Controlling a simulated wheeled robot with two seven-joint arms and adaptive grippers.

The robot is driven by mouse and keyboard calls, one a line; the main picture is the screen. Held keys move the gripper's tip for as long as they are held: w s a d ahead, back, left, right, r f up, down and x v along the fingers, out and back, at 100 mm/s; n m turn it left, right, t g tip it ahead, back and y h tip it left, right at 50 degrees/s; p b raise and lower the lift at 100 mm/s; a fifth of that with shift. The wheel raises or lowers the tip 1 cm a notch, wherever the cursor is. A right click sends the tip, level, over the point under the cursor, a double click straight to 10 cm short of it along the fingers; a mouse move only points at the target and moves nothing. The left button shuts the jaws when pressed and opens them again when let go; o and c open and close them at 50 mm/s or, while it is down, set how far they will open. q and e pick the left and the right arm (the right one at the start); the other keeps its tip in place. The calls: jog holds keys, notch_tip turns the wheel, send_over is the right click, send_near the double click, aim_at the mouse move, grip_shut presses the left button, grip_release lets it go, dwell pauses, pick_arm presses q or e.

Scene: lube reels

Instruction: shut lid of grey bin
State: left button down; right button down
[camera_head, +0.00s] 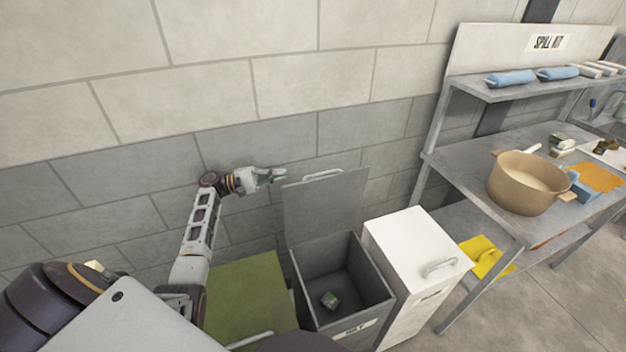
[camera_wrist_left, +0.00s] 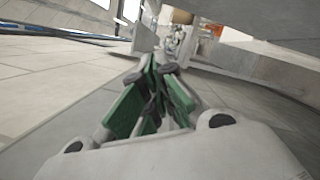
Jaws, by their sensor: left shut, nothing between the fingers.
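The grey bin (camera_head: 386,293) stands on the floor against the wall, between a green-lidded bin and a white one. Its lid (camera_head: 325,212) stands upright, open, at the wall side, with a pale handle (camera_head: 322,176) at its top edge. A small green and grey item (camera_head: 330,300) lies inside the bin. My left gripper (camera_head: 280,174) is shut and empty, just left of the lid's top corner; I cannot tell whether it touches the lid. Its green-padded fingers (camera_wrist_left: 156,85) meet in the left wrist view, beside a grey panel at the right. My right gripper is not in view.
The green bin lid (camera_head: 245,290) is shut at the left. The white bin (camera_head: 410,245) has its lid shut, with a handle. A metal bench (camera_head: 460,185) at the right carries a tan pot (camera_head: 520,185) and an orange cloth (camera_head: 596,178). The wall is close behind my gripper.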

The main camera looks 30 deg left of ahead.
pick_arm(q)
jog(key=shift+f+b, duration=0.35)
jog(key=shift+f, duration=0.25)
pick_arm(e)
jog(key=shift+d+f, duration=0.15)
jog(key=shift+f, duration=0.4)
pick_arm(q)
jog(key=shift+w+d+r, duration=0.1)
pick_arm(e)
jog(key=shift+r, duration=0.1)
